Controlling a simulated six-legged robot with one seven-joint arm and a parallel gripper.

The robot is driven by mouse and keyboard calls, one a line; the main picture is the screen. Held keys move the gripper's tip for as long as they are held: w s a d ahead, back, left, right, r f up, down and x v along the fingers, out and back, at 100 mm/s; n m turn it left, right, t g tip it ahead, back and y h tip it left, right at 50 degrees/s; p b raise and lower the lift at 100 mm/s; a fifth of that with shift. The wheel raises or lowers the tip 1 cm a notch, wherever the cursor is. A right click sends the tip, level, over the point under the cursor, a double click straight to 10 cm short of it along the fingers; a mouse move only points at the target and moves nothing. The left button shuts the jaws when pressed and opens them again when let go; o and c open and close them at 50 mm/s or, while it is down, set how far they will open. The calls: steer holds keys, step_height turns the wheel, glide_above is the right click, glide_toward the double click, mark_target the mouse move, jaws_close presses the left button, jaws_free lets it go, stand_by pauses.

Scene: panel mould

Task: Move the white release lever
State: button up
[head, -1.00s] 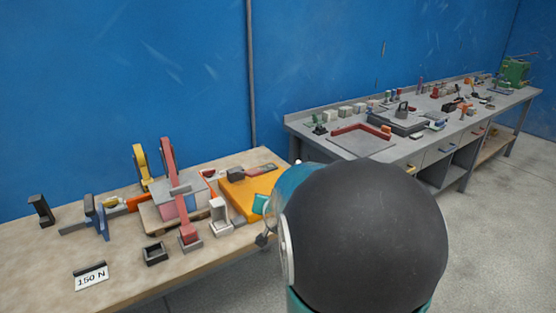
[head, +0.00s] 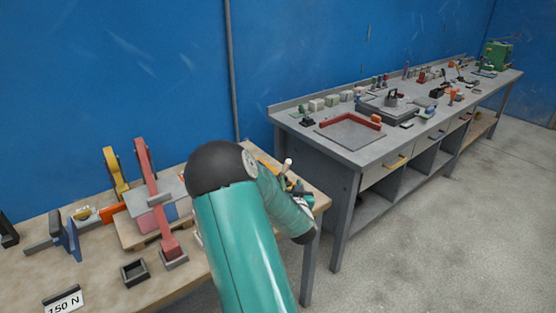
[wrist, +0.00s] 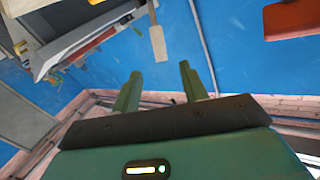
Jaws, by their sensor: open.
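The white release lever appears to be the pale upright rod (head: 287,166) at the right end of the near table in the head view. My arm hides its foot. In the wrist view a pale flat bar (wrist: 157,43), probably the same lever, lies just beyond my fingertips, in line with the gap between them. My gripper (wrist: 159,68) is open, with two green fingers apart and nothing between them. In the head view my arm covers most of the gripper, so contact with the lever cannot be judged there.
A red upright clamp (head: 150,195), a yellow clamp (head: 115,172), a blue bracket (head: 66,236) and a small dark open box (head: 134,271) stand on the near table left of my arm. A "150 N" card (head: 64,299) lies in front. A grey bench (head: 300,127) stands behind right.

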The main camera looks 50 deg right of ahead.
mark_target(287, 161)
steer(key=x, duration=1.3)
steer(key=shift+w+d+r, duration=0.15)
steer(key=shift+d+r, duration=0.05)
steer(key=shift+d, duration=0.1)
steer(key=shift+c, duration=0.4)
jaws_close()
